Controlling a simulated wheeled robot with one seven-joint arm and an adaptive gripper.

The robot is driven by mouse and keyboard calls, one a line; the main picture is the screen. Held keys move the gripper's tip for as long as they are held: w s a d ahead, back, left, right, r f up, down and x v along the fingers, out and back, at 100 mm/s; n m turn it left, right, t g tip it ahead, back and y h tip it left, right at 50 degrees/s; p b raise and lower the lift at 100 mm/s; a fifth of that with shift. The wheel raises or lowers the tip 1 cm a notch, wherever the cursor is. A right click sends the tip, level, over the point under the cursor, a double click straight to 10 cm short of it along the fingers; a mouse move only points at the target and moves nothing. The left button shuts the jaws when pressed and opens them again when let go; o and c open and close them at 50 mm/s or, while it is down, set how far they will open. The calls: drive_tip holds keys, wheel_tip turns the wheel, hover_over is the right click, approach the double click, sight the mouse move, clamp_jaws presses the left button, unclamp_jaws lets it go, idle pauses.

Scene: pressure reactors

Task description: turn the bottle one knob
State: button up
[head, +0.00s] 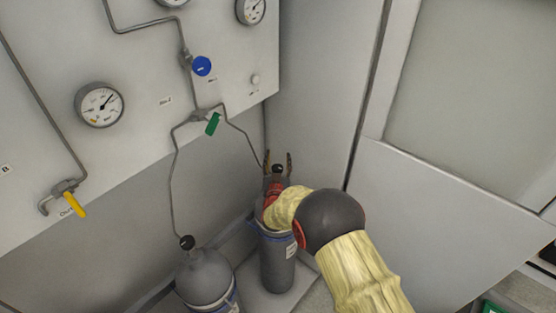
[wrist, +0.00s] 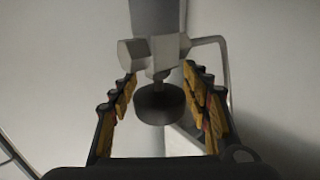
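Two grey gas bottles stand in the corner under the panel. The left bottle (head: 208,280) has a black knob (head: 187,242) on top. The right bottle (head: 278,265) stands under my gripper (head: 278,160), and a dark knob (head: 278,169) shows between the fingers there. In the wrist view my gripper (wrist: 162,98) is open. Its two padded fingers stand on either side of the round black knob (wrist: 160,103), with a visible gap on each side. A grey metal valve body (wrist: 155,50) joins the knob. I cannot read which bottle is numbered one.
The panel carries gauges (head: 99,104), a blue knob (head: 201,66), a green lever (head: 213,124) and a yellow lever (head: 74,204). Thin pipes (head: 174,180) run down to the bottles. A wall (head: 310,90) is close behind my gripper. Pale cabinet panels (head: 440,215) stand to the right.

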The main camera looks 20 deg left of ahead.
drive_tip(key=shift+c, duration=1.1)
clamp_jaws()
